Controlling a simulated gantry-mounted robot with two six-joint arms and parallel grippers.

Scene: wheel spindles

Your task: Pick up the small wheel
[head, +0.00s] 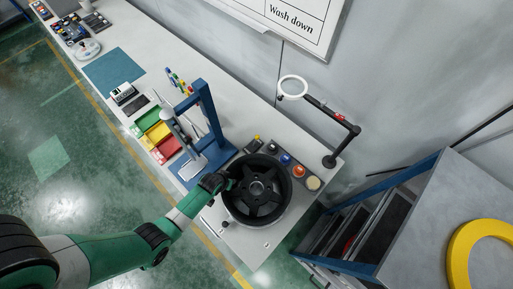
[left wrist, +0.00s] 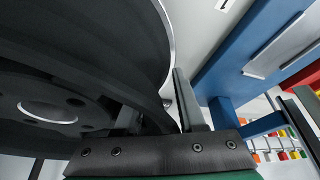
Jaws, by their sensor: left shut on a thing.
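A black spoked wheel (head: 257,190) is at the near right end of the long white bench, and it is the only wheel I can make out. My left gripper (head: 229,184) reaches it from the left and is shut on its rim. In the left wrist view the wheel (left wrist: 75,65) fills the left side, and its rim passes between the fingers of the gripper (left wrist: 158,115). I cannot tell whether the wheel rests on the bench or is held just above it. My right gripper is not in view.
A blue press-like stand (head: 209,115) is close behind the wheel. Colored buttons (head: 286,160) line the bench beside it, with a ring lamp (head: 292,88) behind. Green, yellow and red bins (head: 157,132) lie farther left. A grey cabinet (head: 430,225) stands at right.

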